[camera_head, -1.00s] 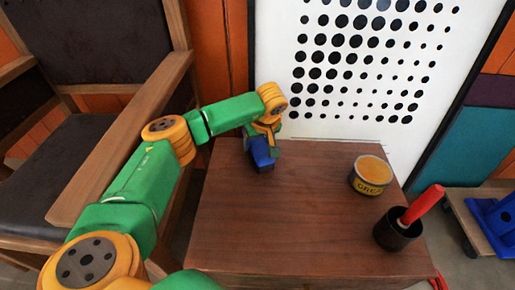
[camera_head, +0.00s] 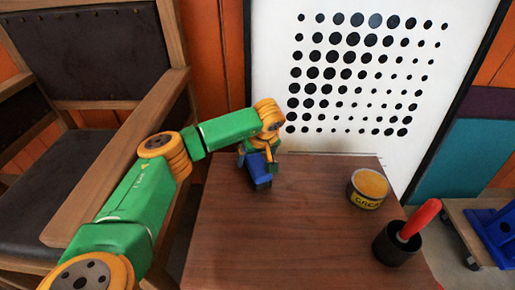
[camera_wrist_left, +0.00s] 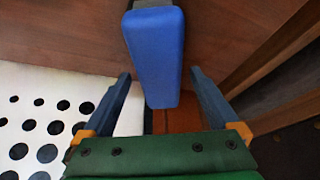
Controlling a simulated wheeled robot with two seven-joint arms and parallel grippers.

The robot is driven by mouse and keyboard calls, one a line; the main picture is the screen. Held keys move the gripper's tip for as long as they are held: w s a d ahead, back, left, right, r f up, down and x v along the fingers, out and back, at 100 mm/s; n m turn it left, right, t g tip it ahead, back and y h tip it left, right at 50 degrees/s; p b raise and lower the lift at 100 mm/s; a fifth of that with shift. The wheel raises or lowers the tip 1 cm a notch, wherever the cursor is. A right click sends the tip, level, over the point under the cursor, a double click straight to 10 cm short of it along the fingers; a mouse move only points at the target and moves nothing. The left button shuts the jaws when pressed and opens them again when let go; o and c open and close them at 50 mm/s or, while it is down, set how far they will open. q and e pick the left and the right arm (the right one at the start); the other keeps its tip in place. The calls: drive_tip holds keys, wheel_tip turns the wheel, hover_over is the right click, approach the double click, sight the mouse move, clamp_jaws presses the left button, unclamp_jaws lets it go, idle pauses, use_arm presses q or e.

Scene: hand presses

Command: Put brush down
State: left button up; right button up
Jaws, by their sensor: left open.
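The brush, a blue block-like piece with a dark end (camera_head: 259,172), is by the back left of the brown wooden table (camera_head: 300,235). My left gripper (camera_head: 257,160) reaches over it from the left. In the left wrist view the blue part (camera_wrist_left: 157,55) points back between the two fingers of my left gripper (camera_wrist_left: 165,85). The fingers are open, with a gap on each side of the brush. Whether the dark end rests flat on the tabletop is hard to tell. My right gripper is out of view.
A yellow-topped tin (camera_head: 367,190) stands on the table's right side. A black cup (camera_head: 394,246) with a red handle (camera_head: 420,218) in it stands at the front right. A chair (camera_head: 110,190) is close on the left, a white dotted panel (camera_head: 320,140) behind. The table's middle is clear.

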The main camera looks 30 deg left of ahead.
use_arm(q)
drive_tip(key=p+v, duration=0.3)
drive_tip(key=v, duration=0.8)
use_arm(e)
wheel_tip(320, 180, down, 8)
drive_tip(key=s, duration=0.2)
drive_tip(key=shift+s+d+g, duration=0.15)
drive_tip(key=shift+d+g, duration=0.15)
use_arm(q)
drive_tip(key=shift+a, duration=0.1)
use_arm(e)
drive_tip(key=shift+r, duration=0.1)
